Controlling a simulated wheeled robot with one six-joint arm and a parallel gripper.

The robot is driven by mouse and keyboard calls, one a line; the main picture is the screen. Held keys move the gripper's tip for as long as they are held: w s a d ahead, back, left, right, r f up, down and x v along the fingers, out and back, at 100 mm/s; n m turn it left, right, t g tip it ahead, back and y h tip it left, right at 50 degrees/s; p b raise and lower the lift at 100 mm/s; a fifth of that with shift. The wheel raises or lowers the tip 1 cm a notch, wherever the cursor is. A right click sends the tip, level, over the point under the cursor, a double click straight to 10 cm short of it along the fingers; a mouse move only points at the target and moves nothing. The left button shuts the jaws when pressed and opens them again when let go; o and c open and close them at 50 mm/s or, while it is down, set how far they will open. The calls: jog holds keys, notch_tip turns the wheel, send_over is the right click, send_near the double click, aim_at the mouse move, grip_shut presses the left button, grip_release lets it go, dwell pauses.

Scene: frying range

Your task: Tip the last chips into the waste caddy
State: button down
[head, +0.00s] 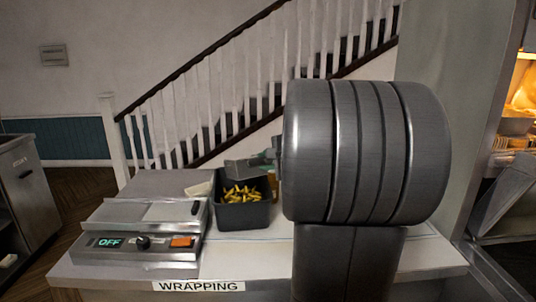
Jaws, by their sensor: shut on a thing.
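A dark grey open caddy (246,216) stands on the counter, left of my arm. Several yellow chips (241,194) lie inside it. A grey, flat-sided scoop or tray (243,168) is tilted above the caddy's back edge. I see no chips on its visible side, and its inside is hidden. My gripper (270,158) shows only in small part at the scoop's right end, shut on it. The rest of the gripper is hidden behind my large grey arm link.
A wrapping machine (140,250) with an "OFF" display stands front left, close to the caddy. A small pale block (200,189) lies left of the caddy. The counter front (250,262) is clear. A banister (235,95) rises behind; a lit range (522,90) is far right.

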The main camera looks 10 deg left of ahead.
jog(key=shift+w+a+r+h+p, duration=0.2)
jog(key=shift+r+p, duration=0.45)
jog(key=shift+p, duration=0.6)
jog(key=shift+w+a+r+h+p, duration=0.2)
jog(key=shift+r+p, duration=0.45)
jog(key=shift+p, duration=0.55)
jog(key=r+p, duration=0.1)
jog(key=p, duration=0.2)
jog(key=w+a+g+p, duration=0.1)
jog(key=p, duration=0.2)
jog(key=shift+w+a+r+h, duration=0.1)
jog(key=shift+w+r+h, duration=0.15)
jog(key=shift+r+h, duration=0.15)
jog(key=w+a+r+g+h, duration=0.1)
jog(key=w+a+r+g+p, duration=0.1)
jog(key=w+a+r, duration=0.1)
jog(key=shift+w+m+h, duration=0.15)
jog(key=shift+m+h, duration=0.25)
jog(key=shift+w+a+r+g+h, duration=0.3)
jog(key=shift+w+r, duration=0.15)
jog(key=shift+r, duration=0.1)
